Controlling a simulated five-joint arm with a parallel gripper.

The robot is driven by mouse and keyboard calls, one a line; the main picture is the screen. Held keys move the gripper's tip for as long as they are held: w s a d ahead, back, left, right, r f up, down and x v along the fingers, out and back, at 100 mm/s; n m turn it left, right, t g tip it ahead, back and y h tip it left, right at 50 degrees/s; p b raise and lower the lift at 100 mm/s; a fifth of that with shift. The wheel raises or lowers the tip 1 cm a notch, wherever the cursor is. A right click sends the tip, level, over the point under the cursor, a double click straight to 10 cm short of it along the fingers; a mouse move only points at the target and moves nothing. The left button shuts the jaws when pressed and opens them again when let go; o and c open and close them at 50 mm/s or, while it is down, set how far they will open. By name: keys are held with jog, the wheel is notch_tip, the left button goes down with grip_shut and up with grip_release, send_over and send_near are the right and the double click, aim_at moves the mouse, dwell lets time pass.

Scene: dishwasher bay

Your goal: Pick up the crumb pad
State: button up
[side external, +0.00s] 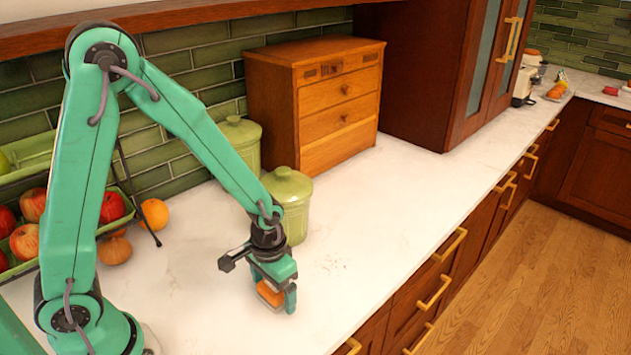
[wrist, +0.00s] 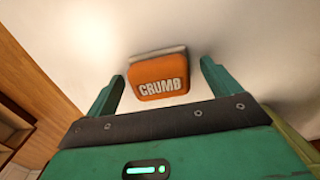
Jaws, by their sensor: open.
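The crumb pad is an orange block with a grey edge and the word CRUMB on its face. In the wrist view the crumb pad (wrist: 158,78) lies on the white counter between my two green fingers, with a gap on each side. In the side view the crumb pad (side external: 270,293) shows partly, the rest hidden by my gripper. My gripper (side external: 276,298) is low over the counter and open around the pad. In the wrist view my gripper (wrist: 158,92) has its fingers spread wide.
Two green lidded canisters (side external: 289,200) and a wooden drawer box (side external: 335,100) stand behind my gripper. A rack of apples (side external: 28,235), an orange (side external: 154,213) and a small onion-like item (side external: 115,250) are at left. The counter (side external: 370,230) is clear to the right, up to its front edge.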

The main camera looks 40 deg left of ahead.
jog(key=c, duration=1.1)
jog(key=shift+o, duration=0.2)
jog(key=shift+r, duration=0.1)
jog(key=shift+r, duration=0.6)
notch_tip(320, 180, up, 2)
jog(key=shift+r, duration=0.25)
jog(key=s+d+r, duration=0.7)
jog(key=d, duration=0.1)
jog(key=shift+s+d, duration=0.35)
jog(key=shift+d, duration=0.05)
